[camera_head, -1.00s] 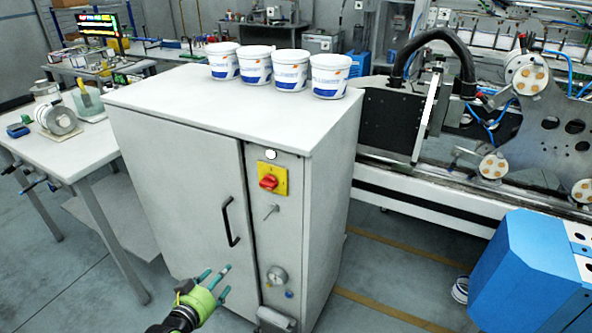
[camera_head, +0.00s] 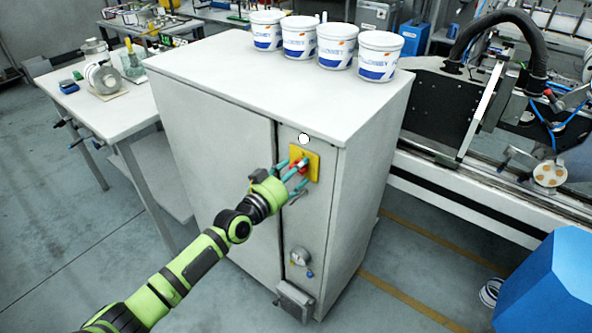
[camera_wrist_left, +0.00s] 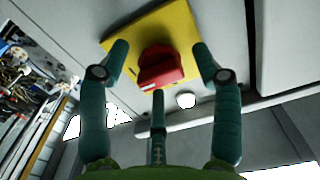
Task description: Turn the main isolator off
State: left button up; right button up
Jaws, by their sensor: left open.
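The main isolator is a red rotary knob (camera_wrist_left: 160,68) on a yellow plate (camera_wrist_left: 185,25), on the front of the white cabinet. In the head view the yellow plate (camera_head: 311,165) is partly covered by my fingers. My left gripper (camera_head: 297,172) is at the isolator with its teal fingers open. In the left wrist view my gripper (camera_wrist_left: 160,82) has fingers on both sides of the red knob and one below it. I see no clear contact with the knob. The right gripper is not in view.
The cabinet (camera_head: 215,125) carries several white tubs (camera_head: 337,46) on top. Below the isolator are a round dial (camera_head: 300,257) and a grey box (camera_head: 295,301). A table (camera_head: 130,112) stands left, and a blue unit (camera_head: 550,285) lies right.

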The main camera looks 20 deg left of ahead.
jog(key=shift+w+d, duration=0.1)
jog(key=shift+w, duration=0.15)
pick_arm(q)
jog(key=c, duration=1.2)
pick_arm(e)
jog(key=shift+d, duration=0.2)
pick_arm(q)
jog(key=shift+o, duration=0.2)
jog(key=shift+n, duration=0.4)
jog(key=n+b, duration=0.1)
jog(key=n, duration=0.7)
jog(key=shift+n+b, duration=0.3)
jog(key=n, duration=0.4)
jog(key=shift+n, duration=2.2)
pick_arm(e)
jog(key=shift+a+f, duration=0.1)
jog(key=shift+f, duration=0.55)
